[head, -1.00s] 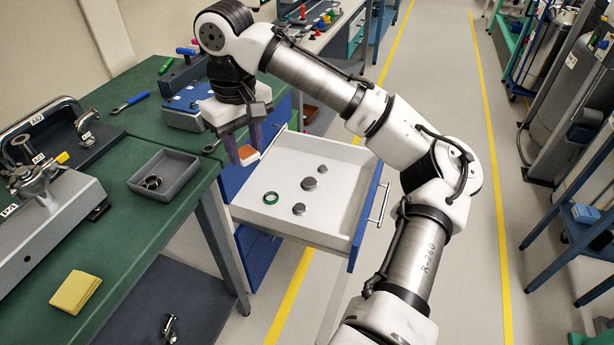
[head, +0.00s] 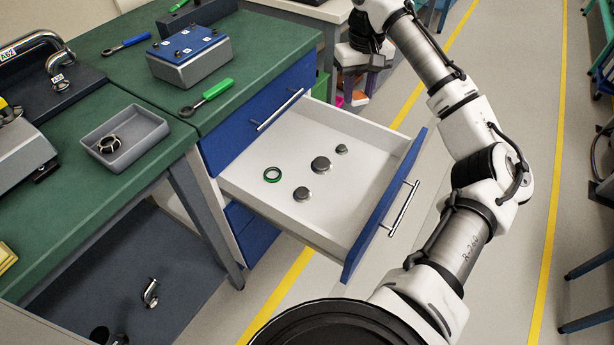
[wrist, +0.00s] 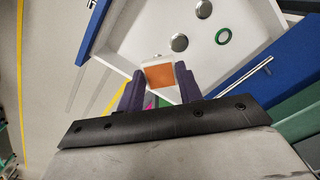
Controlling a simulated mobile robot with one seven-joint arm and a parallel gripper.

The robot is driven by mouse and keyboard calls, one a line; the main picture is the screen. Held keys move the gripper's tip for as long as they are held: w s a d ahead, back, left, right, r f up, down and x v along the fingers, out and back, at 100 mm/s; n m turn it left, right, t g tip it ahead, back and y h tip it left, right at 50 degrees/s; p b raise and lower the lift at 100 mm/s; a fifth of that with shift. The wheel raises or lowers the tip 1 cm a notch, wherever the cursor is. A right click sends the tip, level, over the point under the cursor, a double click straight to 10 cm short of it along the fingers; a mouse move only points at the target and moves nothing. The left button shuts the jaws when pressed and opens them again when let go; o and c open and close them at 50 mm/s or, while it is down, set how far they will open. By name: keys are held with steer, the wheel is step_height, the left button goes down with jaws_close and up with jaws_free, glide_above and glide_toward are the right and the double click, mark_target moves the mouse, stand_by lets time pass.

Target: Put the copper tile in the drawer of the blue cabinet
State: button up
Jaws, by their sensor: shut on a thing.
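My gripper (wrist: 159,71) is shut on the copper tile (wrist: 159,76), an orange-brown square with a pale edge, held between its purple fingers in the wrist view. The drawer also shows in the wrist view (wrist: 195,20), beyond the tile. Inside lie a green ring (head: 272,174) and three grey discs (head: 321,164).
The green bench (head: 80,195) on the left holds a grey tray (head: 122,140) with a ring, a green-handled tool (head: 207,96) and a blue-topped box (head: 188,55). The drawer's handle (head: 403,208) juts right. Open floor with yellow lines lies to the right.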

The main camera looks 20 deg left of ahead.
steer(key=w+d+f+m+b, duration=0.1)
steer(key=w+d+f+b, duration=0.15)
steer(key=d+f, duration=0.4)
glide_above(365, 173)
step_height(365, 173, down, 16)
steer(key=shift+f, duration=2.6)
steer(key=shift+a+f, duration=0.1)
steer(key=shift+f, duration=0.1)
steer(key=o, duration=1)
steer(key=shift+c, duration=0.2)
steer(key=shift+r, duration=0.15)
step_height(365, 173, up, 12)
